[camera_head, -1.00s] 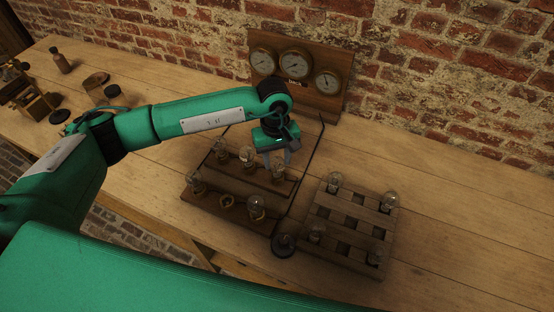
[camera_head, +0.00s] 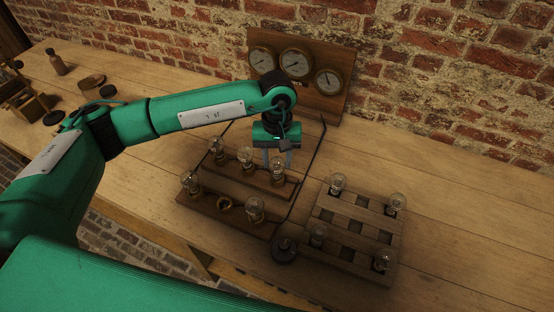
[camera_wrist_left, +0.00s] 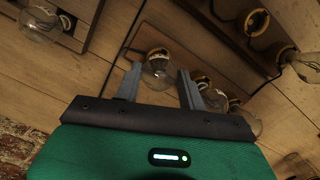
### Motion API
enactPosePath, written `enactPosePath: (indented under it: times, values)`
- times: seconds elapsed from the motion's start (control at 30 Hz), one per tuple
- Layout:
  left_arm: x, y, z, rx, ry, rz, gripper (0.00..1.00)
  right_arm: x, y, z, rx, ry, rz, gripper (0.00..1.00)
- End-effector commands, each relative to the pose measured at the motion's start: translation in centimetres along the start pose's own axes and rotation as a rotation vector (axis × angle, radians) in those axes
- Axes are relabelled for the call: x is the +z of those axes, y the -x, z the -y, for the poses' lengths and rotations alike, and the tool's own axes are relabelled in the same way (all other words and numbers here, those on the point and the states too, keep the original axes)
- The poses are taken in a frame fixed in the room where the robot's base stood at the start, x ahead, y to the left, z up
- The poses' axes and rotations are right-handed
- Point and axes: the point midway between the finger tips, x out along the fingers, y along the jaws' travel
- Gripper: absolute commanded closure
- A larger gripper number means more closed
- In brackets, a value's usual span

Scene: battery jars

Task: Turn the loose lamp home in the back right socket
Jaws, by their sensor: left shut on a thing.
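The wooden lamp rack (camera_head: 205,208) has two rows of sockets. The lamp in the back right socket (camera_head: 278,170) is clear glass and looks upright. It also shows in the left wrist view (camera_wrist_left: 157,68), between the two grey fingers. My left gripper (camera_head: 277,158) comes down from above, shut on this lamp. Its fingers partly hide the glass in the head view, and the seat of the lamp's base cannot be made out. The front middle socket (camera_head: 225,204) is an empty brass ring. My right gripper is not in view.
Other lamps stand in the rack close by, such as the back middle one (camera_head: 246,157). A slatted tray (camera_head: 350,255) with lamps at its corners stands to the right. A dark round knob (camera_head: 284,248) lies between. A gauge panel (camera_head: 335,108) stands behind.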

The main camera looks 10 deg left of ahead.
Motion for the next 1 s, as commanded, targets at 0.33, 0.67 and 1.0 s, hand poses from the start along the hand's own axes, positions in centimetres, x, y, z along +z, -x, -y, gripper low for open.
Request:
enactPosePath:
  times: [0.33,0.67,1.0]
  values:
    - [0.0,-0.2,0.0,-0.01,-0.085,0.0,0.87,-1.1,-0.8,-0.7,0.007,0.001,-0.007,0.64]
    - [0.0,0.0,0.0,-0.017,-0.136,0.0,0.87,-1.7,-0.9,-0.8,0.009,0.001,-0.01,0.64]
    - [0.0,-0.1,0.0,-0.018,-0.147,0.0,0.87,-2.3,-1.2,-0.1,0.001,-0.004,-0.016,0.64]
